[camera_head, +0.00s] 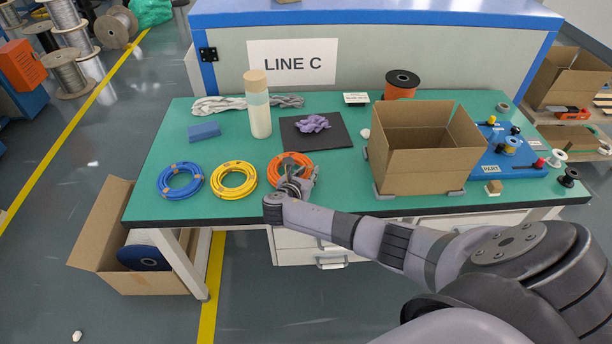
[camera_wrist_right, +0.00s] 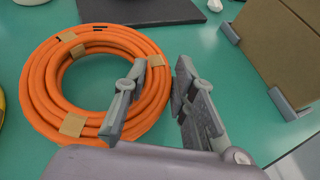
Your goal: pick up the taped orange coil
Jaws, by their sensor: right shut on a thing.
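The orange coil (camera_head: 291,156) lies on the green table in the head view, in front of the dark mat. In the right wrist view the orange coil (camera_wrist_right: 45,90) shows as a flat ring of several turns, bound with tan tape pieces. My right gripper (camera_head: 298,180) is at the coil's near right side. In the right wrist view my right gripper (camera_wrist_right: 161,75) has one finger over the ring's inner side and the other outside it, shut on the coil's right part. The coil looks flat, on or very near the table. My left gripper is not in view.
A yellow coil (camera_head: 233,191) and a blue coil (camera_head: 180,192) lie to the left. An open cardboard box (camera_head: 420,165) stands to the right. A dark mat (camera_head: 338,135) with purple gloves (camera_head: 313,123) and a pale bottle (camera_head: 259,115) are behind. The table's front edge is close.

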